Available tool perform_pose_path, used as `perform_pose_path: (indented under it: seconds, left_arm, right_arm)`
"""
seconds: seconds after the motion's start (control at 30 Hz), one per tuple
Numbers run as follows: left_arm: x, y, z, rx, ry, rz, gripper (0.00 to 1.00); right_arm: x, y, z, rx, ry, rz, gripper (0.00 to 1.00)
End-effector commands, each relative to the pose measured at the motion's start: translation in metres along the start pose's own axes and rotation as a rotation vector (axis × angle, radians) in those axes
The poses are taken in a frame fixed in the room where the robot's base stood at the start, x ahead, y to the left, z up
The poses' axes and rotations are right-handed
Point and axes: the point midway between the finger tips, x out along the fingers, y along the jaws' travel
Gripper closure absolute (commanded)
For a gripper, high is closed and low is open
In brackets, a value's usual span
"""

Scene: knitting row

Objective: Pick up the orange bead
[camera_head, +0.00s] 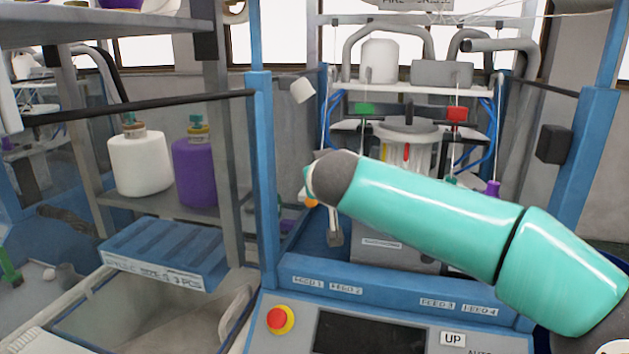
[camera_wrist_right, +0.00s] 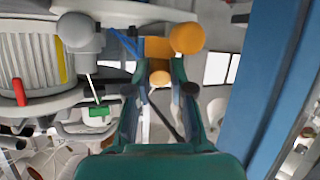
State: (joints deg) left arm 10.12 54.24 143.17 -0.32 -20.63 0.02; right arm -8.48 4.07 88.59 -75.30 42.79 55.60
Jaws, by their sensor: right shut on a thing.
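My right arm comes in from the right in the head view, and its end hides most of its gripper there. In the right wrist view, the two dark green fingers of my right gripper (camera_wrist_right: 163,66) are closed in around an orange piece. The orange bead (camera_wrist_right: 186,38) shows at the fingertips as a round ball beside an orange block, with a smaller, paler orange ball between the fingers. A small bit of orange (camera_head: 312,202) also shows below the arm's end in the head view. My left gripper is not in view.
The knitting machine's blue frame (camera_head: 262,180) stands close to the arm's end. A panel with a red button (camera_head: 280,319) is below.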

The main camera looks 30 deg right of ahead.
Motion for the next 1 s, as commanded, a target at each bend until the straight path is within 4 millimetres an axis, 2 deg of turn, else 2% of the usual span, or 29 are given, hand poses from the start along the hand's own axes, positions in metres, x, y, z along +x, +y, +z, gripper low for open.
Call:
perform_pose_path:
  seconds: [0.23,0.37,0.47,0.8,1.0]
  left_arm:
    - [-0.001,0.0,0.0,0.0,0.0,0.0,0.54]
    - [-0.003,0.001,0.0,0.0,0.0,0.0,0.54]
    - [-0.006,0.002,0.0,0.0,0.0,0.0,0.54]
    - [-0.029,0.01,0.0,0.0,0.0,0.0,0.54]
    - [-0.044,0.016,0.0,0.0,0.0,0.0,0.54]
  right_arm:
    - [-0.003,0.001,-0.006,0.002,0.001,0.001,0.92]
    - [-0.007,0.002,-0.018,0.003,0.002,0.001,0.92]
    - [-0.014,0.004,-0.035,0.004,0.004,0.0,0.92]
    - [-0.05,0.015,-0.122,0.004,0.003,0.0,0.92]
    - [-0.066,0.021,-0.16,0.002,0.001,0.0,0.92]
